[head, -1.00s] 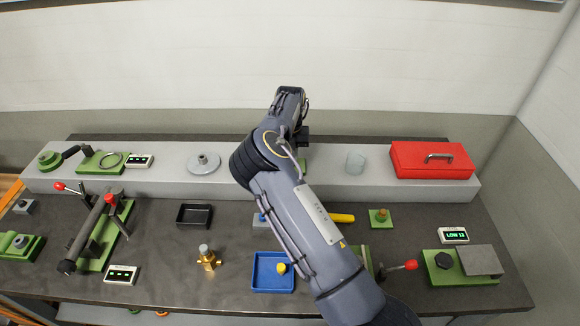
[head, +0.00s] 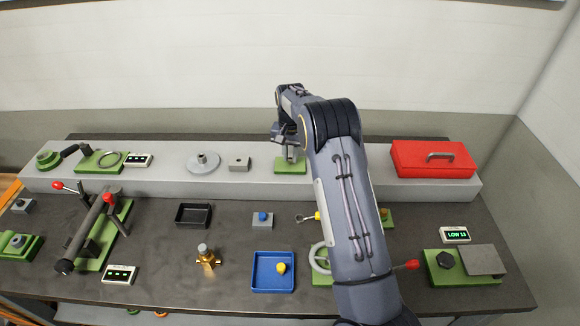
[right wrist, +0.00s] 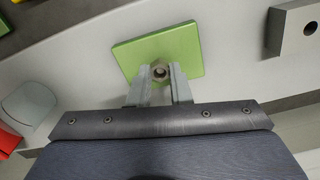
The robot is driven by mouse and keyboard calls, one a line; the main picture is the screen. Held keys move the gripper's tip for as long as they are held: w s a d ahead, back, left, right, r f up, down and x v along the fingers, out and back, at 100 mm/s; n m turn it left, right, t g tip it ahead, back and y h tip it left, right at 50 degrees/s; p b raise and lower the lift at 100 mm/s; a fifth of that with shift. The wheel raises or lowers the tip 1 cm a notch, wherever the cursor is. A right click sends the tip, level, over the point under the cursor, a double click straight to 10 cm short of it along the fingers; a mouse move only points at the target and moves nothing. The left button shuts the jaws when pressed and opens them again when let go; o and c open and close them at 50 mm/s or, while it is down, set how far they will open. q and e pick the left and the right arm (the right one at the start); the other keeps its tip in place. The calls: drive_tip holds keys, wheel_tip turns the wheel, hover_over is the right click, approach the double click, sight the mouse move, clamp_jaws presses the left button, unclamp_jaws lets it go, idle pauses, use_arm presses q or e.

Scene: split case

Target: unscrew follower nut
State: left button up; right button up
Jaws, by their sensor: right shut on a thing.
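A small brass-coloured hex nut (right wrist: 160,71) shows in the right wrist view over a square green plate (right wrist: 187,45). The same plate (head: 290,168) sits on the raised grey ledge in the head view. My right gripper (head: 290,150) comes down over it from above. In the right wrist view its two fingers (right wrist: 160,78) are on either side of the nut, shut on it. What is under the nut is hidden, so I cannot tell how far it is threaded. My left gripper is not in view.
A grey block with a hole (head: 240,162) and a flanged disc (head: 203,163) stand left of the plate. A blue tray (head: 257,283), brass valve (head: 207,258) and black tray (head: 180,214) sit on the bench below.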

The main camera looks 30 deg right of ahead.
clamp_jaws()
drive_tip(key=shift+r, duration=0.1)
drive_tip(key=shift+r+p, duration=0.5)
drive_tip(key=shift+r, duration=1.65)
